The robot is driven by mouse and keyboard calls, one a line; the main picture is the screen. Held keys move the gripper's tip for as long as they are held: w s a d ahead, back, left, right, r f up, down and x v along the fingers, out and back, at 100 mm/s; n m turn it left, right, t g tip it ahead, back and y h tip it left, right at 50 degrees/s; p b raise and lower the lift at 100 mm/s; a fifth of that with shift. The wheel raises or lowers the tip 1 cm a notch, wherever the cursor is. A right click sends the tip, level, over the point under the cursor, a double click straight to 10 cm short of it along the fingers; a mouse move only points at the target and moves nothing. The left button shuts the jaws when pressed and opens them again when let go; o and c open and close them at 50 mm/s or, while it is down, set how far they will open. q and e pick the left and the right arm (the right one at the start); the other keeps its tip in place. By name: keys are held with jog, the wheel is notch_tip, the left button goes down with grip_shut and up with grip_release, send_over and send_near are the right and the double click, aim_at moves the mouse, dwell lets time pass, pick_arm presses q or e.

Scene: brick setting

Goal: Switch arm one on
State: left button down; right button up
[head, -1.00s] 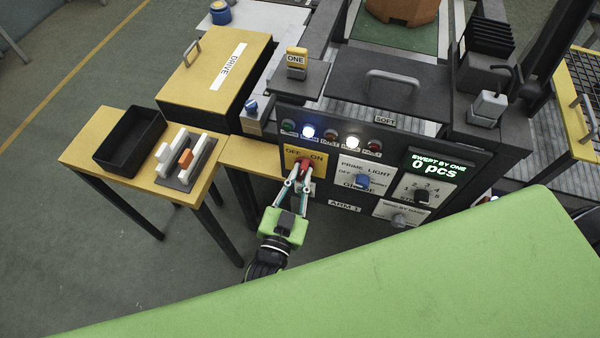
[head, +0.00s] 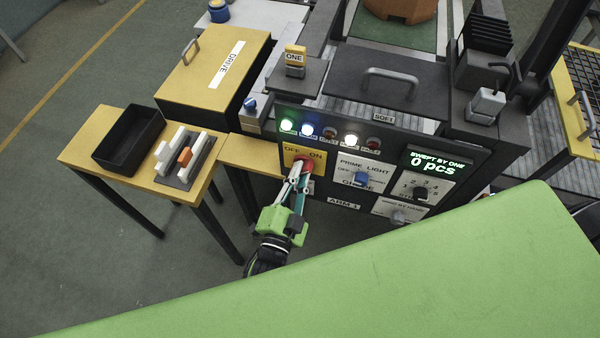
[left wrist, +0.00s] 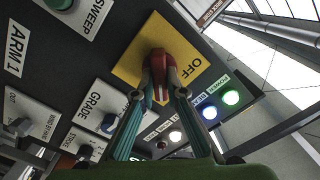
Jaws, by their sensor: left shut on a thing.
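The red switch knob (head: 308,164) sits on a yellow plate (head: 289,151) marked OFF and ON, above the ARM 1 label (head: 344,204) on the dark panel. My left gripper (head: 300,170) is shut on the knob, its arm reaching up from below. In the left wrist view the gripper's fingers (left wrist: 165,84) hold both sides of the red knob (left wrist: 168,55). OFF shows there on the yellow plate (left wrist: 130,65); ON is hidden. The green lamp (head: 287,125) is lit, as in the left wrist view (left wrist: 231,97). My right gripper is out of view.
Blue (head: 307,130) and white (head: 351,140) lamps are lit beside dark ones. The display (head: 436,163) reads 0 pcs. A yellow side table (head: 85,155) bears a black tray (head: 128,158). A green surface fills the foreground.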

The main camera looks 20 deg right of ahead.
pick_arm(q)
jog(key=shift+f, duration=0.1)
dwell(0.3)
jog(key=c, duration=2)
grip_release()
jog(key=shift+c, duration=0.2)
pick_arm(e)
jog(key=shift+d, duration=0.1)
pick_arm(q)
jog(key=v, duration=1.2)
